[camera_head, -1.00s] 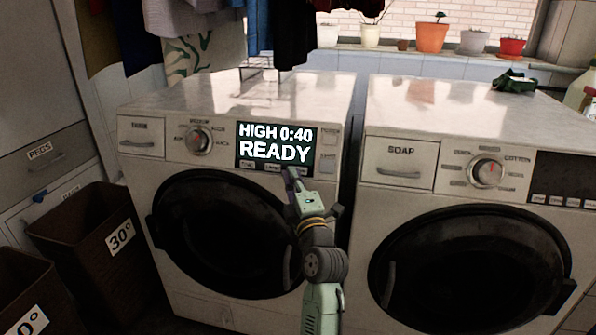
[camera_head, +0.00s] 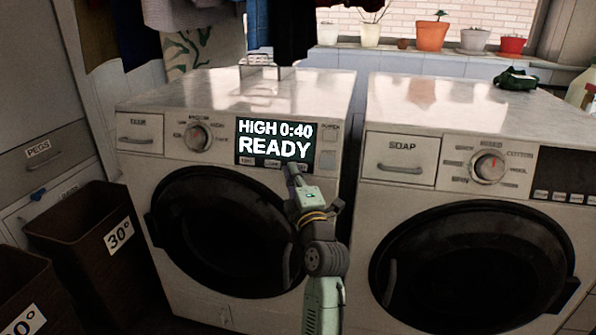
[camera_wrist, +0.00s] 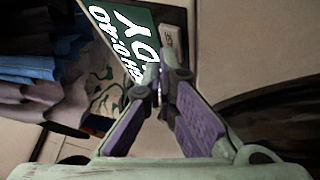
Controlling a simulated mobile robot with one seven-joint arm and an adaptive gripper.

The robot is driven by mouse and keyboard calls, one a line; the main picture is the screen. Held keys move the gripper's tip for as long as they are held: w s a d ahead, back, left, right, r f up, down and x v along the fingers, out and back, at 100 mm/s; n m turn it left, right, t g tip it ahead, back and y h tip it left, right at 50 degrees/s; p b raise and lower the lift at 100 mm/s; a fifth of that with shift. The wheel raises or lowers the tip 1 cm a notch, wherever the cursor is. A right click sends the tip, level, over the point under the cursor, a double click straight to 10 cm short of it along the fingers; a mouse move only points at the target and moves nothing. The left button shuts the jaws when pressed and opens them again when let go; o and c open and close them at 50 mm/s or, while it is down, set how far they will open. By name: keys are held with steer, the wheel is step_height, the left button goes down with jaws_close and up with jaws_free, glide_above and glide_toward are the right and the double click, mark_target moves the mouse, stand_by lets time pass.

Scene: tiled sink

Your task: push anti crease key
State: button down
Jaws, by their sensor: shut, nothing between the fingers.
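The left machine (camera_head: 225,115) has a lit display (camera_head: 275,142) reading "HIGH 0:40 READY". A row of small keys sits along the display's lower edge, with a left key (camera_head: 246,161) and a middle key (camera_head: 272,164). Their labels are too small to read, so I cannot tell which is the anti crease key. My gripper (camera_head: 291,168) is shut and empty, its tips in front of the right end of this row and covering part of it. In the wrist view the fingertips (camera_wrist: 162,58) are close to a pale key (camera_wrist: 171,38) beside the display; contact cannot be told.
A dial (camera_head: 198,137) and drawer (camera_head: 139,129) are left of the display. Another machine (camera_head: 440,150) with a soap drawer stands close on the right. Brown baskets (camera_head: 85,240) stand at the left. Clothes (camera_head: 290,30) hang above the left machine.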

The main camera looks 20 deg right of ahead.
steer(key=shift+w+d, duration=0.1)
stand_by(0.7)
steer(key=shift+s+a+r+b, duration=0.15)
steer(key=shift+s+a+b, duration=0.15)
steer(key=shift+s+b, duration=0.15)
steer(key=shift+s, duration=0.1)
steer(key=s+a, duration=0.1)
steer(key=s+a+r, duration=0.1)
steer(key=s, duration=0.1)
steer(key=s+a+r, duration=0.1)
steer(key=shift+s+a, duration=0.1)
steer(key=shift+s, duration=0.15)
stand_by(0.3)
